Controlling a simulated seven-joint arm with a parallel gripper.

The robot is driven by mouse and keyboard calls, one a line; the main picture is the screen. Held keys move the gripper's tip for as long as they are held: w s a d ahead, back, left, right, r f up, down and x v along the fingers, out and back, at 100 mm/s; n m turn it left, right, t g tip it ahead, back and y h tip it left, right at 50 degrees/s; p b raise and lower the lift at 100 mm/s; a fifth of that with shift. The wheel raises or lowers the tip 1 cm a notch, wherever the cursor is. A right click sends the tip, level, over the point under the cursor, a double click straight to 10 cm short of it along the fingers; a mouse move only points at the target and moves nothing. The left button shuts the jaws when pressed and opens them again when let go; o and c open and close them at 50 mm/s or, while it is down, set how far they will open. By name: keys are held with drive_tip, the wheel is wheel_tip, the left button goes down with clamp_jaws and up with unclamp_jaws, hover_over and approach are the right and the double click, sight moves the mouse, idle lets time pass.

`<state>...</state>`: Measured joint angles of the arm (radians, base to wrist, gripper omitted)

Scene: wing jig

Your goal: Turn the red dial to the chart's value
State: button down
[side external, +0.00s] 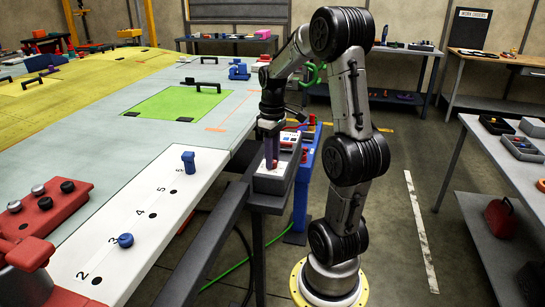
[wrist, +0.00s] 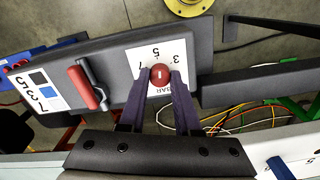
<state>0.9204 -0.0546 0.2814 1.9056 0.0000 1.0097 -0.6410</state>
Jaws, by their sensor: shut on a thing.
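The red dial (wrist: 160,74) sits on a white scale plate (wrist: 138,56) on the dark grey panel. The plate shows the numbers 3, 5 and 7 and part of the word BAR, upside down. A short pale mark shows on the dial; its exact heading is hard to tell. My gripper (wrist: 161,79) is shut on the dial, one purple finger on each side. In the side view my gripper (side external: 271,162) points down at the panel box and mostly hides the dial.
A red lever handle (wrist: 82,86) stands between the chart and the dial. A dark rail (side external: 205,245) runs beside the panel box. A white strip (side external: 140,225) with numbered holes and blue pegs (side external: 188,161) lies to the left. Cables hang below the panel.

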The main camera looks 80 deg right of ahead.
drive_tip(key=m, duration=0.5)
drive_tip(key=shift+r+m, duration=0.1)
drive_tip(key=shift+m, duration=2.5)
drive_tip(key=c, duration=0.6)
unclamp_jaws()
wheel_tip(320, 180, up, 14)
